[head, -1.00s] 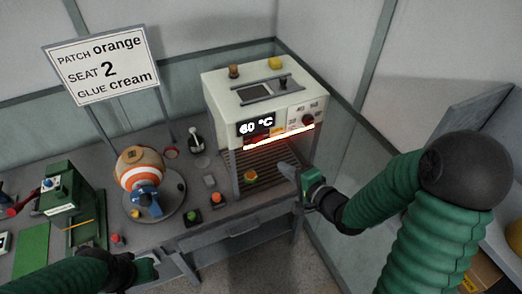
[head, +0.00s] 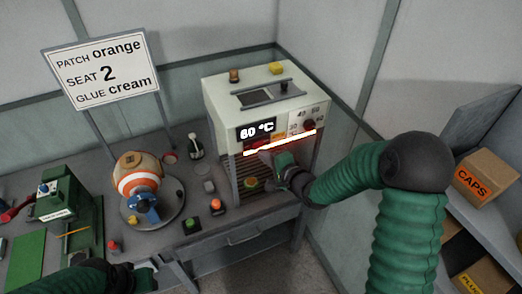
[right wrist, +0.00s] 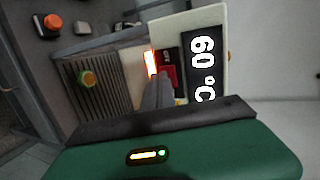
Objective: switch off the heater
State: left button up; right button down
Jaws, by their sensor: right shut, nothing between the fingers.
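The heater (head: 226,102) is a cream box on the bench with a dark slatted front. Its display (head: 256,130) reads 60 °C, and a bar (head: 280,142) under it glows orange-white. A dark red dial (head: 309,126) sits at the right of its face, among numbers. My right gripper (head: 266,158) is shut and empty, just below the glowing bar. In the right wrist view its fingers (right wrist: 156,94) point at the heater front, overlapping the area beside a red part (right wrist: 169,66); I cannot tell if they touch. My left gripper (head: 150,277) is at the lower left, its jaws unclear.
A striped ball (head: 139,182) sits on a round stand left of the heater. Green (head: 190,224) and orange (head: 214,205) buttons stand in front. A green press (head: 72,205) is at far left, a sign (head: 102,68) behind, and a CAPS box (head: 474,178) on right shelves.

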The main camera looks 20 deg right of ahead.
jog(key=shift+w, duration=0.9)
jog(key=shift+a, duration=0.1)
